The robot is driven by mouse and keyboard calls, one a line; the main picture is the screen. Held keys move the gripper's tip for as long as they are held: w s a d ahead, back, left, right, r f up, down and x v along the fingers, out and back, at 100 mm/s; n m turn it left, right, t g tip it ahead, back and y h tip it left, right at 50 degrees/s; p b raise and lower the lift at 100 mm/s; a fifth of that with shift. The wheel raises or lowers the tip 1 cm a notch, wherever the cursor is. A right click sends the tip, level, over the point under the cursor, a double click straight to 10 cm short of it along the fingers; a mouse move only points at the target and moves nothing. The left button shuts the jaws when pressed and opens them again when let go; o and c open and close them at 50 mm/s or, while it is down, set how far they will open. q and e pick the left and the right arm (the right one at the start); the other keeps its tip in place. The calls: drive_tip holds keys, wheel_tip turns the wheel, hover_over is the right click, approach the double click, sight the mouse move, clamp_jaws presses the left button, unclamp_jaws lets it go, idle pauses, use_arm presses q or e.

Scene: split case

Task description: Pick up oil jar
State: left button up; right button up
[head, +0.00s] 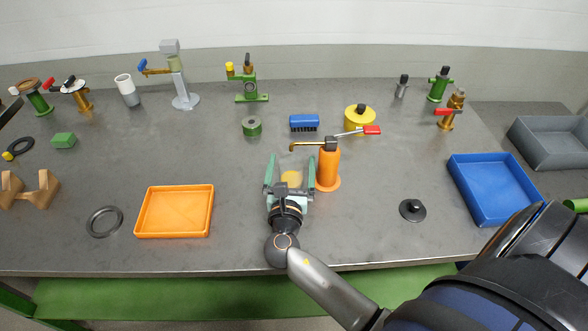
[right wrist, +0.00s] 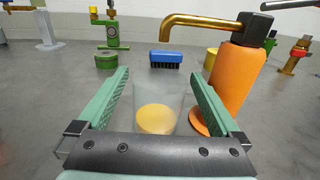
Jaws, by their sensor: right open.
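The oil jar (head: 291,178) is a clear container with yellow oil low inside, upright on the grey bench near the middle. In the right wrist view the oil jar (right wrist: 157,118) stands between the two green fingers. My right gripper (head: 290,160) is open, with one finger on each side of the jar. In the right wrist view the fingers of my right gripper (right wrist: 160,76) show gaps to the jar's walls. My left gripper does not show.
An orange pump dispenser (head: 328,168) with a brass spout stands close to the right finger. An orange tray (head: 175,212) lies to the left, a blue bin (head: 495,190) to the right. A blue brush (head: 304,122) and a green roll (head: 252,127) lie behind the jar.

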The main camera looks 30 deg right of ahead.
drive_tip(key=shift+r, duration=0.1)
clamp_jaws()
idle(0.8)
